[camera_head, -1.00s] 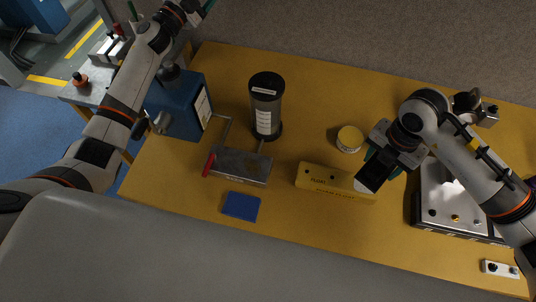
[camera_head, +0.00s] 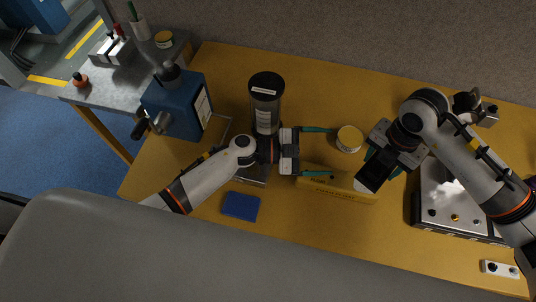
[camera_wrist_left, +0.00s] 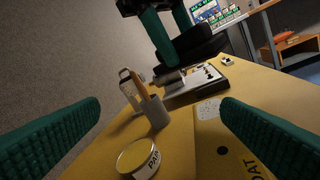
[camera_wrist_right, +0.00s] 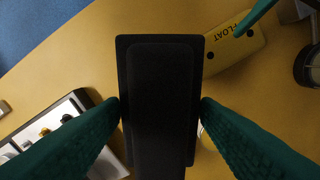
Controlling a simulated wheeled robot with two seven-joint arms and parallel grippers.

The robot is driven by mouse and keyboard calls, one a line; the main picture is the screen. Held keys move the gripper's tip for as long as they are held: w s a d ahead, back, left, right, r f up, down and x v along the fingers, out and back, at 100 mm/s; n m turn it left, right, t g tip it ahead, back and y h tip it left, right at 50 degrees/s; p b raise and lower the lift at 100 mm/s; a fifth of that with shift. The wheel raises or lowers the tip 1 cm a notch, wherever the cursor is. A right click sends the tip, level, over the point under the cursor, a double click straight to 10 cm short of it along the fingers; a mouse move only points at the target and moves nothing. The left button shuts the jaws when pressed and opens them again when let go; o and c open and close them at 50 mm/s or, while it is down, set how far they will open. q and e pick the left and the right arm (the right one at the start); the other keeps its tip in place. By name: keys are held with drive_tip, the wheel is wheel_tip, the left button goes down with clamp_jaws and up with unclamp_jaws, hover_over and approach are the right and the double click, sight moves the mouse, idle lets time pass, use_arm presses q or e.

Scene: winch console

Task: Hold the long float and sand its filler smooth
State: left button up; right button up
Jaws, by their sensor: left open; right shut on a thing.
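The long float (camera_head: 338,193) is a yellow block lying on the bench; it also shows in the left wrist view (camera_wrist_left: 232,155) and the right wrist view (camera_wrist_right: 232,47). Its pale speckled filler patch (camera_wrist_left: 208,109) is at its right end. My left gripper (camera_head: 320,152) is open and empty, its teal fingers over the float's left part and the bench behind it. My right gripper (camera_wrist_right: 160,105) is shut on a black sanding block (camera_wrist_right: 160,70). In the head view the block (camera_head: 373,172) overlaps the float's right end; I cannot tell whether they touch.
A yellow-lidded tin (camera_head: 349,138) stands just behind the float. A dark cylinder (camera_head: 266,105), a blue machine (camera_head: 178,107) and a blue pad (camera_head: 241,206) are to the left. The metal-topped console (camera_head: 450,205) is right. The bench front below the float is clear.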

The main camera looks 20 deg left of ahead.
use_arm(q)
drive_tip(key=a+f+n+g+y, duration=0.1)
drive_tip(key=a, duration=0.3)
drive_tip(key=s+a+f+g+y, duration=0.1)
drive_tip(key=a+f+g, duration=0.1)
drive_tip(key=a, duration=0.2)
drive_tip(key=s+a+f+n+g+y, duration=0.1)
drive_tip(key=a+f, duration=0.1)
drive_tip(key=a, duration=0.2)
drive_tip(key=shift+a+f+n+g+y, duration=0.15)
drive_tip(key=shift+a+n+g+y, duration=0.15)
drive_tip(key=shift+a, duration=0.05)
drive_tip(key=x, duration=1.1)
drive_tip(key=shift+d+f, duration=0.15)
drive_tip(key=shift+d, duration=0.2)
drive_tip(key=shift+c, duration=0.4)
drive_tip(key=c, duration=1.2)
drive_tip(key=shift+o, duration=0.2)
